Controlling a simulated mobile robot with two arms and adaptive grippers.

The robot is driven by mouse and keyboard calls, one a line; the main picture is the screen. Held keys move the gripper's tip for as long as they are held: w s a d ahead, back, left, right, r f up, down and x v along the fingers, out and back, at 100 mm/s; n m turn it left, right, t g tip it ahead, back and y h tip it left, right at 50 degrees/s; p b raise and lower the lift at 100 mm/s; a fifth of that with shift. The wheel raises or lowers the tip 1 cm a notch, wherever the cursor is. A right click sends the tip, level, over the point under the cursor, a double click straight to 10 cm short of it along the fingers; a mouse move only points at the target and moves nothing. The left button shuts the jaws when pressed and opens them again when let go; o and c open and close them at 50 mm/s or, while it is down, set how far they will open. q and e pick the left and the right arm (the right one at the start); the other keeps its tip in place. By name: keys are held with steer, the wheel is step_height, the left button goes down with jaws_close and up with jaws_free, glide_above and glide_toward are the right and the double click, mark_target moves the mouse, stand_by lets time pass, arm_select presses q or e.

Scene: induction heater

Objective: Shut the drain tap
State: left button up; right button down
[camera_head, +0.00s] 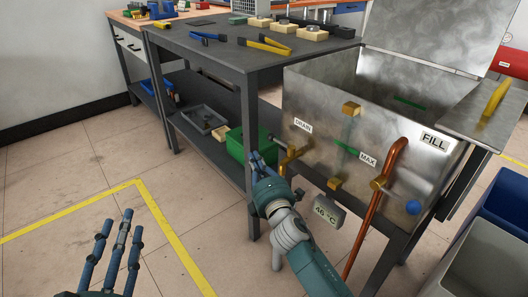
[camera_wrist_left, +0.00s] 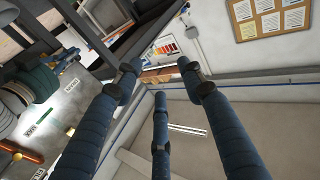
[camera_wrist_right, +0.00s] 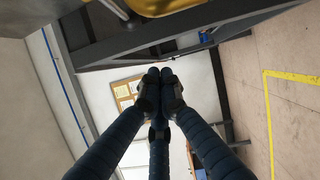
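The metal tank (camera_head: 320,105) stands at the right, with a DRAIN label on its front-left. The brass drain tap (camera_head: 291,154) sticks out below that label. My right gripper hides part of it, and I cannot tell its handle's position. A yellow brass-like part (camera_wrist_right: 165,6), probably the tap, shows at the top of the right wrist view. My right gripper (camera_head: 256,160) is just left of the tap, its fingertips together (camera_wrist_right: 160,75) with nothing visible between them. Contact with the tap is unclear. My left gripper (camera_head: 112,235) is open and empty, low at the left, away from the tank.
A copper pipe (camera_head: 388,170) and blue knob (camera_head: 413,207) are on the tank's right. The floor at left is clear.

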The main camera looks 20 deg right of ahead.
mark_target(281, 144)
arm_select(q)
steer(key=shift+s+d+r+t+h, duration=0.15)
steer(key=shift+r+t, duration=0.4)
steer(key=shift+r, duration=0.55)
steer(key=shift+s+r+t+h, duration=0.2)
steer(key=shift+r+t, duration=0.35)
steer(key=shift+r, duration=0.5)
arm_select(e)
steer(key=shift+w+d+r, duration=0.25)
steer(key=shift+w+d, duration=0.6)
steer(key=shift+d, duration=0.15)
steer(key=shift+w+d+r, duration=0.2)
steer(key=shift+w+d, duration=0.65)
steer(key=shift+d, duration=0.1)
arm_select(q)
steer(key=f, duration=0.1)
steer(key=f+g, duration=0.2)
steer(key=shift+w+f, duration=0.35)
steer(key=shift+f, duration=0.05)
arm_select(e)
steer(key=shift+w+d+r, duration=0.1)
steer(key=shift+w+d, duration=0.25)
steer(key=shift+d, duration=0.25)
arm_select(q)
steer(key=shift+a, duration=0.2)
